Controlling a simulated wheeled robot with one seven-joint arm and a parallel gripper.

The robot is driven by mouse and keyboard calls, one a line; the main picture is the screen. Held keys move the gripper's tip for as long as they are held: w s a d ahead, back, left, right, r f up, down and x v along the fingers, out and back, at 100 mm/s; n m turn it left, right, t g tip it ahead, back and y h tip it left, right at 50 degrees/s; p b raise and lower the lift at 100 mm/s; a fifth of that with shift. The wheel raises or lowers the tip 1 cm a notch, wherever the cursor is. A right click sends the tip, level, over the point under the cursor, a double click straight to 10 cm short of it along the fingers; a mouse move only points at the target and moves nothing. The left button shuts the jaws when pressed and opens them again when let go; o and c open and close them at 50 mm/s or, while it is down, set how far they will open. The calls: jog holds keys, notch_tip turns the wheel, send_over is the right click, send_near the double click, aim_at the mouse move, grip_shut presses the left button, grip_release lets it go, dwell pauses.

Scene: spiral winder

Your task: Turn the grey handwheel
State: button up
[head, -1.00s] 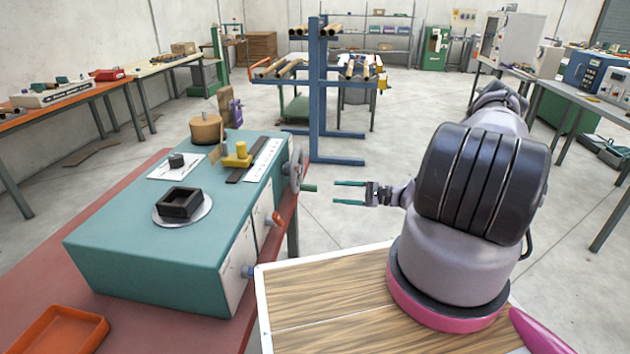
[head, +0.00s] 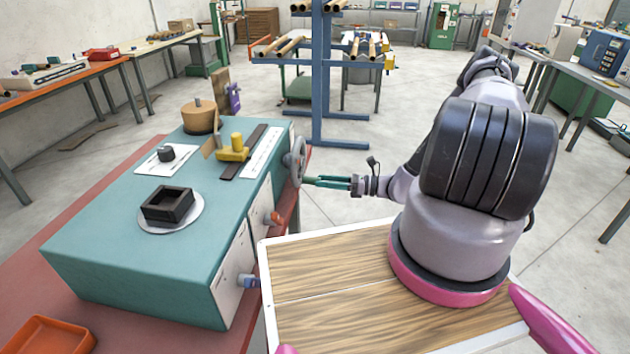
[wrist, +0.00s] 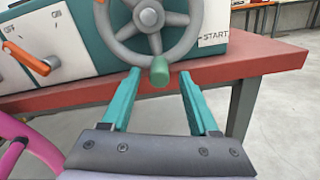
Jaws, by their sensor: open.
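The grey handwheel (head: 296,161) is on the right side of the teal machine (head: 110,235). In the wrist view the handwheel (wrist: 152,20) fills the top middle, with its spokes and hub facing me. Its green handle (wrist: 160,72) sticks out toward me from the bottom of the rim. My gripper (wrist: 160,82) is open, with one green finger on each side of the handle and gaps visible on both sides. In the head view my gripper (head: 328,182) points left at the wheel, and its fingers overlap the handle there.
A START label (wrist: 213,37) sits right of the wheel. An orange lever (wrist: 27,58) is on the machine panel to the left. The red bench edge (wrist: 270,62) runs below the wheel.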

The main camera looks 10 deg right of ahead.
aim_at(315, 180)
jog(key=shift+x, duration=1.75)
grip_shut()
